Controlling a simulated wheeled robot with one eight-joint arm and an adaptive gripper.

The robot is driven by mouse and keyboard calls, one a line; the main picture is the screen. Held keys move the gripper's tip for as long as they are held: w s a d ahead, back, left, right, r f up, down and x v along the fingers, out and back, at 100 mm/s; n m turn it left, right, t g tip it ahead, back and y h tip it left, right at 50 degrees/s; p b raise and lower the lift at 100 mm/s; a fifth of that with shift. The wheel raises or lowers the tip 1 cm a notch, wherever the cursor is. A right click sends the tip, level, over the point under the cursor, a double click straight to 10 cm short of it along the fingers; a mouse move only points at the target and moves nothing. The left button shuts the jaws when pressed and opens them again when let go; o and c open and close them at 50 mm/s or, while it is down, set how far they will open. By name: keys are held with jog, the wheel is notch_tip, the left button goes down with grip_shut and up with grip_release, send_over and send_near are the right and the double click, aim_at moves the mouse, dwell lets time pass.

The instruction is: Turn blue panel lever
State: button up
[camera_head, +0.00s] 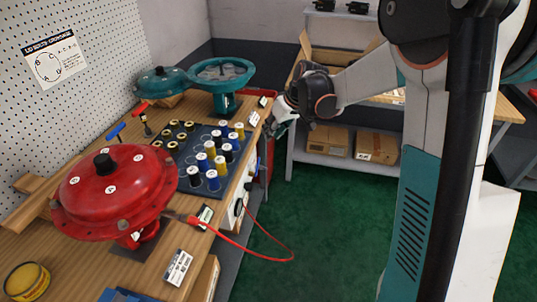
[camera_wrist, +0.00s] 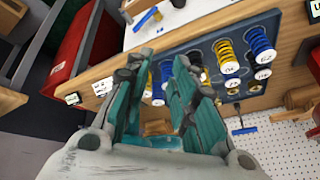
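The blue panel lever (camera_wrist: 146,18) is a short blue handle on a white panel (camera_wrist: 185,14) at the top of the wrist view. It stands beyond my fingertips and apart from them. In the head view my gripper (camera_head: 283,115) hangs by the bench's front edge, near the far end of the spring tray.
The spring tray (camera_head: 190,180) holds several yellow, blue and white-capped springs. A red actuator (camera_head: 80,200) and a teal one (camera_head: 225,103) stand on the bench. A red hose (camera_head: 260,255) loops out in front. A red bin (camera_wrist: 85,45) stands beside the panel.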

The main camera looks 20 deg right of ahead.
jog(key=w+d+f+m, duration=0.1)
jog(key=w+f+m, duration=0.1)
jog(key=f+m, duration=0.1)
jog(key=w+d+f+m+t+y, duration=0.1)
jog(key=f+m, duration=0.3)
jog(key=f, duration=0.1)
jog(key=w+d+f+m+t+y, duration=0.1)
jog(key=w+f+m, duration=0.1)
jog(key=f+m, duration=0.1)
jog(key=shift+w+f, duration=0.35)
jog(key=shift+f, duration=0.2)
grip_shut()
jog(key=d+f+m+t+y, duration=0.2)
jog(key=d+f+m+t, duration=0.15)
jog(key=f+m, duration=0.9)
jog(key=w+a+f+m+b, duration=0.1)
jog(key=w+a+f+b, duration=0.35)
jog(key=w, duration=0.35)
jog(key=shift+s+a+r+b, duration=0.2)
jog(key=shift+s+a+r, duration=0.15)
jog(key=shift+s+r, duration=0.4)
jog(key=shift+s+a+r+b, duration=0.15)
jog(key=shift+s+a+r, duration=0.2)
jog(key=shift+s+r, duration=0.4)
jog(key=shift+w, duration=0.1)
